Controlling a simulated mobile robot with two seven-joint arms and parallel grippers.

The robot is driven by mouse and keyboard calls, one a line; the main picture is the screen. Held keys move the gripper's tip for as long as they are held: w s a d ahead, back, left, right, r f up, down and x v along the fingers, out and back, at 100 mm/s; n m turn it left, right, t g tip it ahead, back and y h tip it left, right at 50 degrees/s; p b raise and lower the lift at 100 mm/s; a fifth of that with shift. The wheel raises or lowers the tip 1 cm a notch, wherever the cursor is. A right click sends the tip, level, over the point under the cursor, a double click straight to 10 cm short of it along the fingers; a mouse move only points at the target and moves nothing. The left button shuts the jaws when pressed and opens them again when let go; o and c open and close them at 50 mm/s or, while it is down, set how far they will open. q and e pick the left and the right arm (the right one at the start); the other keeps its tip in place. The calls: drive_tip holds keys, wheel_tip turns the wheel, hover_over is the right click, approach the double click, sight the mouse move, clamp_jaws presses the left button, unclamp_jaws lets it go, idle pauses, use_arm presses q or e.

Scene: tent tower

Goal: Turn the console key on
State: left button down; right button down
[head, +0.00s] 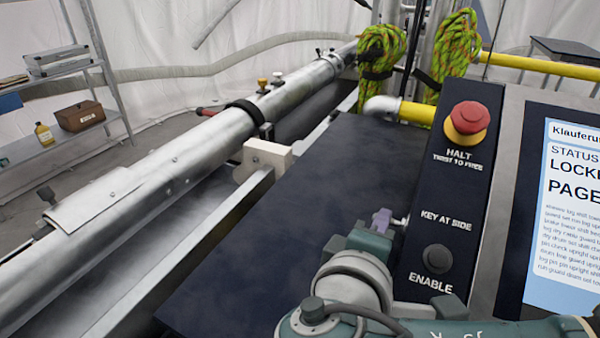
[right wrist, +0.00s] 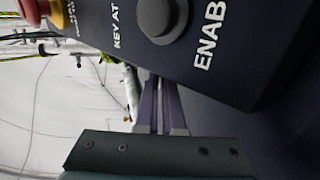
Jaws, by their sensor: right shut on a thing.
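The dark console (head: 440,200) stands at the right in the head view, with "KEY AT SIDE" printed on its sloped face. It also fills the top of the right wrist view (right wrist: 250,70). My right gripper (head: 384,218) is at the console's left side, level with that label. In the right wrist view its two purple fingers (right wrist: 162,100) are close together, their tips against the console's side. It is shut on the key, which the fingers and the console edge hide; I cannot tell the key's angle. My left gripper is not in view.
A red HALT button (head: 468,120) and a dark ENABLE knob (head: 437,259) sit on the console face. A status screen (head: 565,210) reading "LOCK…" is to the right. A dark flat surface (head: 300,215) lies left of the console. A long metal tube (head: 190,140) runs beyond it.

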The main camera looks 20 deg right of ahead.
drive_tip(key=shift+f+t+h+b, duration=0.35)
drive_tip(key=shift+t+h+b, duration=0.35)
drive_tip(key=shift+b, duration=0.55)
drive_tip(key=c, duration=1)
unclamp_jaws()
drive_tip(key=shift+r, duration=0.1)
drive_tip(key=v, duration=0.9)
drive_tip(key=shift+s+a, duration=0.35)
